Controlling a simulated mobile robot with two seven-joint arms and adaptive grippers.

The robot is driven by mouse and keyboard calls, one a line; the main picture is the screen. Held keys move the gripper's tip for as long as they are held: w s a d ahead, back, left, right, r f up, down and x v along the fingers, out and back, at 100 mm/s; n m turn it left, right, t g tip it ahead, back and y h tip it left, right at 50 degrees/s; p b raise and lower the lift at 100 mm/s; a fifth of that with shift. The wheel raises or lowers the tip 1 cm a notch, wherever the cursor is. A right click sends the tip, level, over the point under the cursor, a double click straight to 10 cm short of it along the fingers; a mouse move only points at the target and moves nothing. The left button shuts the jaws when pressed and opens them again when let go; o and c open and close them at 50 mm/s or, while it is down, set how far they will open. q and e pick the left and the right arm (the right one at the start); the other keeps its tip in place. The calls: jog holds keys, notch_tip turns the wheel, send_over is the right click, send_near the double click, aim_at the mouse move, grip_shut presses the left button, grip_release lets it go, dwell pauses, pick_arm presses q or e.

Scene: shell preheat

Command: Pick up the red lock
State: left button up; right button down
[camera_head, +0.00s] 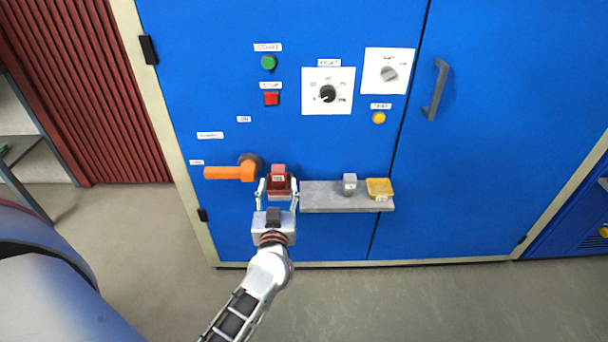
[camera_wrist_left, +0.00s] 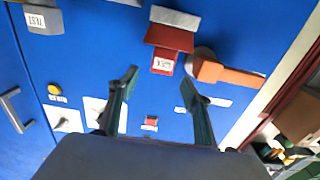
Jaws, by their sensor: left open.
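The red lock (camera_head: 278,171) is a small red block with a white label, in front of the blue cabinet at the left end of the grey shelf. My left gripper (camera_head: 277,192) is open, with one finger on each side of the lock in the head view, and partly covers it. In the left wrist view the lock (camera_wrist_left: 168,40) lies just beyond the open fingertips (camera_wrist_left: 160,78), and I see a gap between it and both fingers. I cannot tell how far away it is in depth. My right gripper is not in view.
An orange handle (camera_head: 230,173) sticks out close to the left of the lock. Buttons and dials are on the blue cabinet (camera_head: 220,75) above. The floor in front is clear.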

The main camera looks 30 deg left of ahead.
aim_at(278, 174)
pick_arm(q)
jog(key=shift+x, duration=1.15)
jog(key=b+x, duration=0.1)
jog(key=x, duration=0.1)
jog(key=b+x, duration=0.1)
jog(key=x, duration=0.1)
jog(key=shift+a+f, duration=0.2)
jog(key=shift+f, duration=0.05)
jog(key=shift+w+a+r, duration=0.25)
jog(key=shift+w+a, duration=0.05)
jog(key=shift+w, duration=0.1)
jog(key=c, duration=1.3)
